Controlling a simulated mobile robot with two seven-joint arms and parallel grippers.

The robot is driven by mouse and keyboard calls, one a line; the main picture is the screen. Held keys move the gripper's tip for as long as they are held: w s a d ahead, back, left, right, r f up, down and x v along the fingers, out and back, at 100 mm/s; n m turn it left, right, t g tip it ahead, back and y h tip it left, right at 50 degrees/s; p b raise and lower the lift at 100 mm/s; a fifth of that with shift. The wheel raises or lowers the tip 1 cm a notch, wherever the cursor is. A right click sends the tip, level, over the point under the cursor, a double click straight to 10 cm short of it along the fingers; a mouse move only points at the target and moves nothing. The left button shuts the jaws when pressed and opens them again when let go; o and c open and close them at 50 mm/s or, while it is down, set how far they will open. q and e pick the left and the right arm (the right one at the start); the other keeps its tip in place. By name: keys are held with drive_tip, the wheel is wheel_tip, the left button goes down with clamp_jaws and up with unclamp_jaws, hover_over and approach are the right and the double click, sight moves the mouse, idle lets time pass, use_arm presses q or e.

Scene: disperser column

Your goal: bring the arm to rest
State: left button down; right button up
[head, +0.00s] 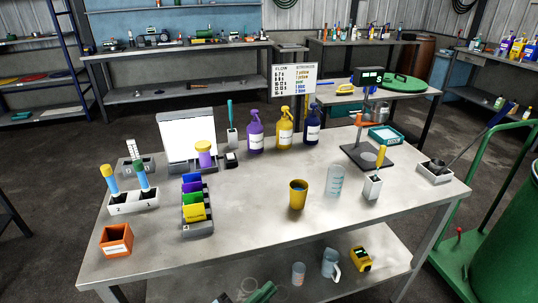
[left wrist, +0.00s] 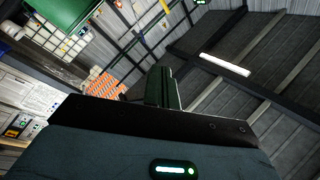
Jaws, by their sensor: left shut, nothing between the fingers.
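My left gripper (left wrist: 163,86) shows in the left wrist view as dark green fingers closed together above a dark wrist body with a lit green strip. It is shut and empty, with nothing touching its fingers. The wrist camera looks up toward the roof and wall, so the gripper is tilted away from the bench. In the head view no arm lies over the bench top (head: 250,228). A dark green piece (head: 263,293) shows at the bottom edge there; I cannot tell if it is part of my gripper. My right gripper is not in view.
The bench holds a yellow cup (head: 298,194), a clear beaker (head: 334,180), spray bottles (head: 255,132), an orange box (head: 117,240) and a rack of coloured packs (head: 196,207). A jug (head: 330,262) stands on the lower shelf. A green trolley (head: 466,250) is at right.

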use_arm(q)
drive_tip(key=s+a+f+n+y, duration=0.8)
drive_tip(key=a+f+n+y, duration=0.2)
drive_tip(key=a+f+n, duration=0.25)
drive_tip(key=s+a+f+n+g+y, duration=0.1)
drive_tip(key=s+a+f+n+g, duration=0.1)
drive_tip(key=s, duration=0.4)
drive_tip(key=s+a+f+n+g+y, duration=0.2)
drive_tip(key=s+a+f+g, duration=0.1)
drive_tip(key=s+f, duration=0.4)
drive_tip(key=shift+s+a+f, duration=0.15)
drive_tip(key=shift+s+a, duration=0.15)
drive_tip(key=shift+a, duration=0.55)
